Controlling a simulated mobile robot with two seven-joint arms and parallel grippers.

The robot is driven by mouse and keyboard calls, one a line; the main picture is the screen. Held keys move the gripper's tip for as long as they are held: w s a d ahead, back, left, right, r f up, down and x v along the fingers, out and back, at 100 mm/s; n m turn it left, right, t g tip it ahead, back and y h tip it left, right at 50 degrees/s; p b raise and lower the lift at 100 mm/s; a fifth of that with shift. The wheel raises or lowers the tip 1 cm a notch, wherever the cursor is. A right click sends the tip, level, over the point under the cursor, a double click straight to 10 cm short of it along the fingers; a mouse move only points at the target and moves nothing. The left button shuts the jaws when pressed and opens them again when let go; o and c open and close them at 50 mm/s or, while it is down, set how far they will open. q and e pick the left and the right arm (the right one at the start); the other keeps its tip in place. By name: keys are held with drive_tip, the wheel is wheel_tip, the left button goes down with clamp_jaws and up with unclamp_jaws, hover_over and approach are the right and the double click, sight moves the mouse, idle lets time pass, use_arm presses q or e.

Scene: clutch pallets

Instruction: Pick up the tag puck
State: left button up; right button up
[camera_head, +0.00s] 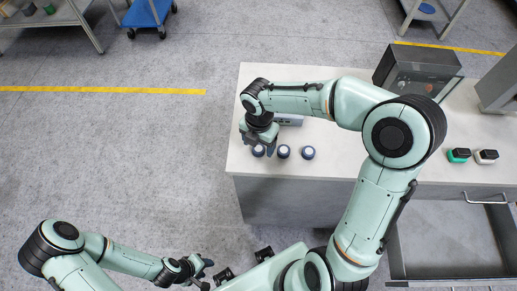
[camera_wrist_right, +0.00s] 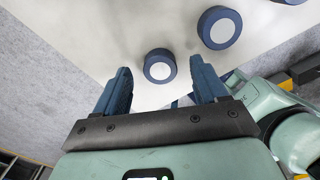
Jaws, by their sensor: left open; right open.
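Three round dark-blue pucks with white tops stand in a row near the front left corner of the worktable (camera_head: 340,168). They are the left puck (camera_head: 258,152), the middle puck (camera_head: 283,152) and the right puck (camera_head: 308,153); no marking tells me which is the tag puck. My right gripper (camera_head: 265,145) is open above the left puck, partly covering it. In the right wrist view one puck (camera_wrist_right: 160,66) appears between the open blue fingers, with a gap on each side; contact is not visible. A second puck (camera_wrist_right: 219,27) lies beside it. My left gripper (camera_head: 206,270) is open, low and away from the table.
A grey-blue box (camera_head: 291,120) is partly hidden behind my right wrist. A dark machine (camera_head: 418,72) stands at the back right. A green-and-black item (camera_head: 458,155) and a white-and-black item (camera_head: 486,156) sit on the right. An open drawer (camera_head: 450,240) juts out front right.

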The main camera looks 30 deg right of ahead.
drive_tip(key=shift+f, duration=0.65)
drive_tip(key=c, duration=1.1)
drive_tip(key=shift+c, duration=0.2)
